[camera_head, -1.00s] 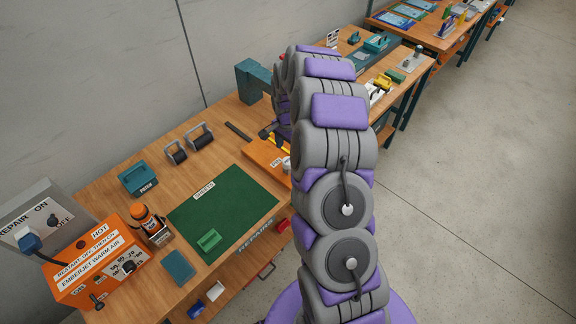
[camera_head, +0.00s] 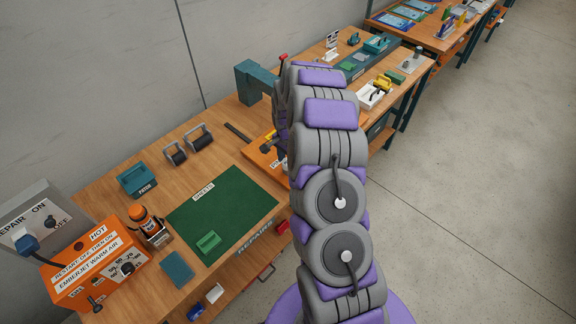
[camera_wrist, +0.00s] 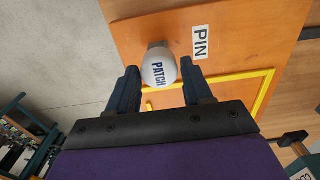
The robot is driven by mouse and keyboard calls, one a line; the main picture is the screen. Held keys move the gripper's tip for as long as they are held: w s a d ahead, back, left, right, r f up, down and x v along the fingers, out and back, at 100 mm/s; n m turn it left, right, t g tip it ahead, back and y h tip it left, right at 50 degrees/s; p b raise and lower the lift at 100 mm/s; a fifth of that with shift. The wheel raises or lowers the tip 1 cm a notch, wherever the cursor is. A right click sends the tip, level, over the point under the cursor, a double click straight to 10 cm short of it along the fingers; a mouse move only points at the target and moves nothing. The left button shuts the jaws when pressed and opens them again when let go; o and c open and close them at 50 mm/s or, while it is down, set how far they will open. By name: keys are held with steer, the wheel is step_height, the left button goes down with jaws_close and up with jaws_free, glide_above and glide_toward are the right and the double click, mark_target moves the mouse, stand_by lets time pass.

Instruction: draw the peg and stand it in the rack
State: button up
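In the wrist view a white rounded knob (camera_wrist: 158,68) marked PATCH stands out from an orange board (camera_wrist: 225,35), with a short grey part behind it. It may be the head of the peg; the rest is hidden. My gripper (camera_wrist: 160,68) is open, one dark finger on each side of the knob, with a visible gap on both sides. In the head view the orange board (camera_head: 258,158) lies on the bench, partly behind my arm, which hides my gripper and the knob. I cannot clearly make out the rack.
A PIN label (camera_wrist: 200,42) and a yellow outline (camera_wrist: 262,84) are on the board. A teal post (camera_head: 255,80) stands behind the board.

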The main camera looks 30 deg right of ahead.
mark_target(287, 161)
steer(key=c, duration=0.8)
steer(key=shift+o, duration=0.2)
steer(key=shift+r+p, duration=0.3)
steer(key=shift+r, duration=0.4)
steer(key=shift+r+p, duration=0.6)
steer(key=shift+r, duration=1.25)
